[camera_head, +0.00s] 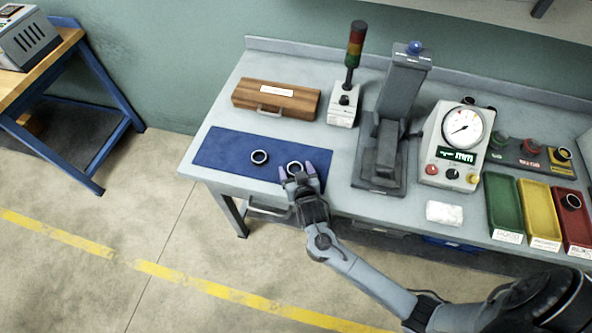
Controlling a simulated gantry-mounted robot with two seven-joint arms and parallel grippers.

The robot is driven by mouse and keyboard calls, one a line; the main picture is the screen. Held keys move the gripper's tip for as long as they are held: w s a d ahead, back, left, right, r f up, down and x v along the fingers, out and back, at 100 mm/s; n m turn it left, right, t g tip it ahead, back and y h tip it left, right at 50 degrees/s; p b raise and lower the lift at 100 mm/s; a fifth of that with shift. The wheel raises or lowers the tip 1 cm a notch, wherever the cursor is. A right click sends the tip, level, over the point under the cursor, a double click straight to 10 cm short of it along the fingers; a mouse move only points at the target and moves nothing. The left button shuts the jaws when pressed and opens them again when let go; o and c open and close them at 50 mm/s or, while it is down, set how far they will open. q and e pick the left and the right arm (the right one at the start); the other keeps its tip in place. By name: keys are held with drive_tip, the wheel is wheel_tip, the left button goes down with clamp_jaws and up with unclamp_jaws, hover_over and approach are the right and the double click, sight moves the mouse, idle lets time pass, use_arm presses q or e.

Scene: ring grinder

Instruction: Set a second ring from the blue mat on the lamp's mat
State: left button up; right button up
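The blue mat (225,148) lies at the left end of the bench. One dark ring (259,157) lies on its middle. A second dark ring (294,167) is near the mat's right front corner. My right gripper (297,171) is over that corner, its purple-tipped fingers apart on either side of the second ring. I cannot tell whether they touch it. My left gripper is not in view. A stack lamp (355,46) stands on a white box (342,107) behind the mat. I cannot make out a separate mat belonging to it.
A wooden case (276,99) lies behind the blue mat. A grey press (392,125) and a dial gauge (462,128) stand to the right. Green (505,204), yellow (539,209) and red (573,228) trays are at the far right; the red one holds a ring (571,202).

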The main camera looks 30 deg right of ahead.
drive_tip(key=shift+r, duration=0.25)
drive_tip(key=s+a+r+n+g+y+p, duration=0.1)
drive_tip(key=s+a+g+y, duration=0.1)
drive_tip(key=s, duration=0.6)
drive_tip(key=s+a+r+n+g+y, duration=0.2)
drive_tip(key=s+a+y, duration=0.1)
drive_tip(key=s, duration=0.5)
drive_tip(key=shift+s+a+r+p, duration=0.15)
drive_tip(key=shift+s+a+p, duration=0.15)
drive_tip(key=shift+a, duration=0.55)
drive_tip(key=shift+o, duration=0.5)
drive_tip(key=s+n+g, duration=0.1)
drive_tip(key=s+g, duration=0.1)
drive_tip(key=s, duration=0.3)
drive_tip(key=s+d+r+n+g, duration=0.1)
drive_tip(key=s+n+g, duration=0.1)
drive_tip(key=s, duration=0.3)
drive_tip(key=shift+d+g, duration=0.3)
drive_tip(key=shift+g, duration=0.2)
